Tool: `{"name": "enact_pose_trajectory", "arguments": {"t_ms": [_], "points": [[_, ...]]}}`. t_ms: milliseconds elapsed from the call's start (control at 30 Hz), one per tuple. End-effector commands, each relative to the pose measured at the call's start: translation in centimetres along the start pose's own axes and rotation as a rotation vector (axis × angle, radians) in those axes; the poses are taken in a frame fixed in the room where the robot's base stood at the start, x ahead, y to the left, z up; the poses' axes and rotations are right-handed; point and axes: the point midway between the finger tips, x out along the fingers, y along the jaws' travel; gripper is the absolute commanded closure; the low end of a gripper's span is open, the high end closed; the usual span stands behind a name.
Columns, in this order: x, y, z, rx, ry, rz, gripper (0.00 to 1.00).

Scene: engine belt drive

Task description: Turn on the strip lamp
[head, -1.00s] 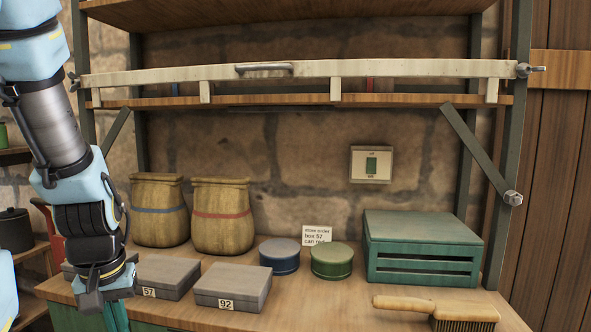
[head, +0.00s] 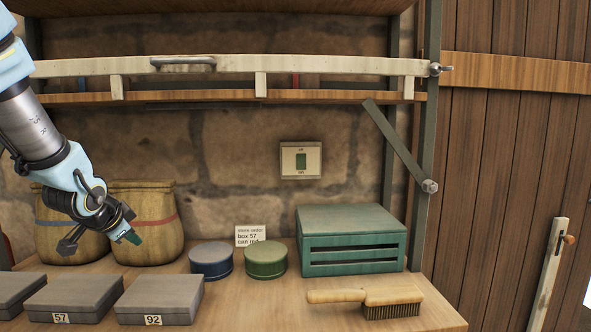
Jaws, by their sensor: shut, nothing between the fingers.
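A cream wall switch (head: 300,146) with a green rocker and small labels above and below it is fixed to the stone wall under the shelf. A thin dark strip (head: 200,105) runs along the underside of the shelf and looks unlit; I cannot tell for sure that it is the lamp. My gripper (head: 132,238) is shut and empty, in front of the two sacks at the left. It is left of the switch and lower in the picture, well apart from it.
On the bench are two sacks (head: 147,232), grey boxes marked 57 (head: 75,295) and 92 (head: 160,297), a blue can (head: 211,260), a green can (head: 266,259), a card (head: 250,236), a green slatted crate (head: 350,238) and a brush (head: 365,299). A diagonal brace (head: 400,148) is right of the switch.

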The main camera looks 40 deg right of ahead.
Motion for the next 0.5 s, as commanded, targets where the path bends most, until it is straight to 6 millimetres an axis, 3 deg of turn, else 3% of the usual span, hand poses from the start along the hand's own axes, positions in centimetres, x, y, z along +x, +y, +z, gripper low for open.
{"name": "enact_pose_trajectory", "arguments": {"t_ms": [33, 100, 200, 333, 400, 500], "points": [[1.5, 0.7, -5.8, 0.171, 0.142, -0.007, 1.00], [2.3, 2.2, -13.3, 0.397, 0.340, -0.035, 1.00], [1.7, 5.3, -22.2, 0.649, 0.596, -0.089, 1.00], [-0.4, 9.2, -29.6, 0.857, 0.849, -0.161, 1.00], [-1.4, 10.7, -31.9, 0.922, 0.937, -0.191, 1.00], [-2.2, 11.8, -33.4, 0.968, 1.003, -0.216, 1.00]]}}
